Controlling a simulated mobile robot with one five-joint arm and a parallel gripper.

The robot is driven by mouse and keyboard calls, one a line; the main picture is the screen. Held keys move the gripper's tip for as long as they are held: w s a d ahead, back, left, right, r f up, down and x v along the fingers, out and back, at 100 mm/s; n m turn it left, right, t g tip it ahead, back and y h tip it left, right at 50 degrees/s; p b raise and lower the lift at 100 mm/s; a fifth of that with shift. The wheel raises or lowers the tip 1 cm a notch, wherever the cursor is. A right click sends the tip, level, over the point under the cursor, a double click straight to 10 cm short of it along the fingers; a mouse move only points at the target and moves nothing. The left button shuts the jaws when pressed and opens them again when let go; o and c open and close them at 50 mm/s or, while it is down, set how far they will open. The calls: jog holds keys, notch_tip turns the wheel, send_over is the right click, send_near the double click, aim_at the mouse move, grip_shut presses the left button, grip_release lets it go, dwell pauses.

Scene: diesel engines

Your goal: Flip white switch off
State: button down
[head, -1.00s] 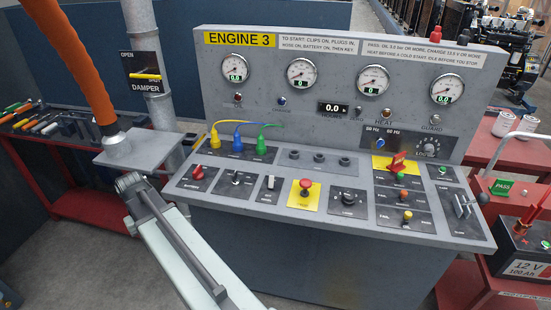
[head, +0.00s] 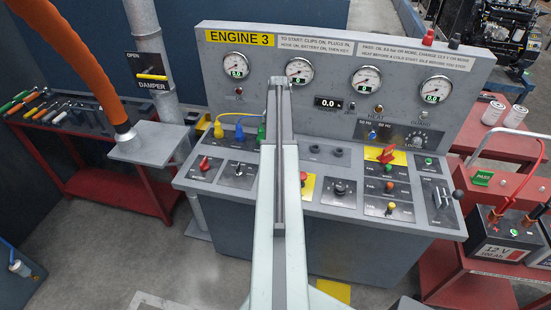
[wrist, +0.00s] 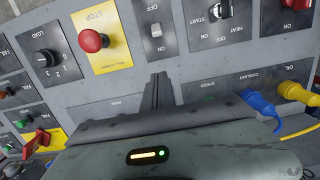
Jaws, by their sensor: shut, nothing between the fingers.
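The white switch (wrist: 156,30) is a small white rocker on a dark plate in the wrist view, between the red stop button (wrist: 92,40) and the black start/heat knob (wrist: 219,11). My gripper (wrist: 157,82) is shut and empty, its fingers pointing at the panel just short of the switch plate. Whether the fingertips touch the panel I cannot tell. In the head view my raised arm hides the switch and the gripper. The Engine 3 console (head: 225,190) stands in front of me.
Blue and yellow plugs (wrist: 262,104) with cables lie to the right in the wrist view. The load knob (wrist: 45,58) and a red toggle (wrist: 35,140) are at the left. A battery (head: 500,235) and a red tool bench (head: 85,150) flank the console.

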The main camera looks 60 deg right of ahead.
jog(key=f+b, duration=0.7)
jog(key=a+f+b, duration=0.1)
jog(key=f+b, duration=0.2)
jog(key=shift+s+f+b, duration=0.15)
jog(key=shift+f+b, duration=0.15)
jog(key=shift+f, duration=0.1)
jog(key=a+r+p, duration=0.1)
jog(key=s+a+r+p, duration=0.1)
jog(key=a, duration=0.1)
jog(key=shift+a+r+p, duration=0.2)
jog(key=shift+r+p, duration=0.1)
